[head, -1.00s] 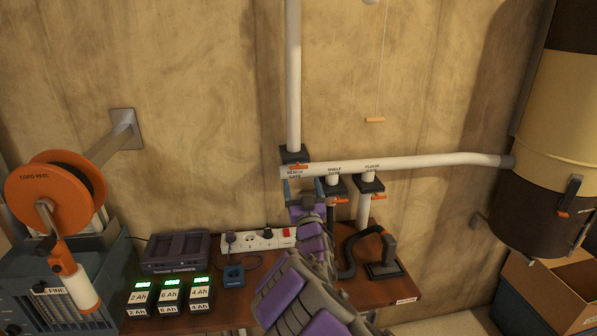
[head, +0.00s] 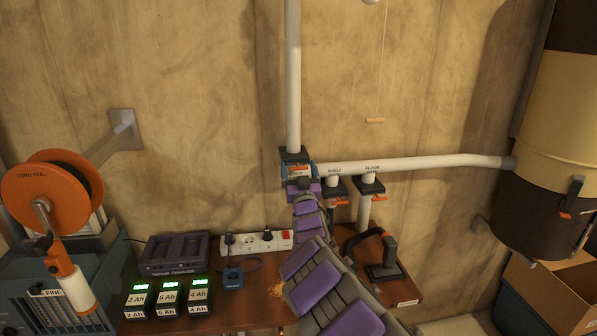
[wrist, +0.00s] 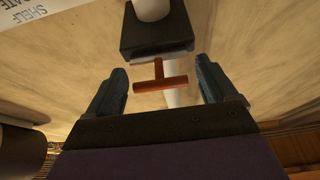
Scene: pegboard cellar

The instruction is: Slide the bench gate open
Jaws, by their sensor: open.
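The bench gate (head: 293,154) is a dark block at the foot of the tall white pipe, on the wall above the bench. My gripper (head: 300,170) is in front of it and covers much of its label and handle. In the wrist view, an orange T-shaped handle (wrist: 161,84) sticks out from a dark gate block (wrist: 156,32). My gripper (wrist: 161,86) is open, with one blue finger on each side of the handle. A gap shows between each finger and the handle's crossbar.
The shelf gate (head: 335,188) and floor gate (head: 371,185) hang close on the right, with orange handles. Battery chargers and a power strip (head: 250,242) lie on the bench below. A cord reel (head: 22,190) stands at left and a large drum (head: 560,130) at right.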

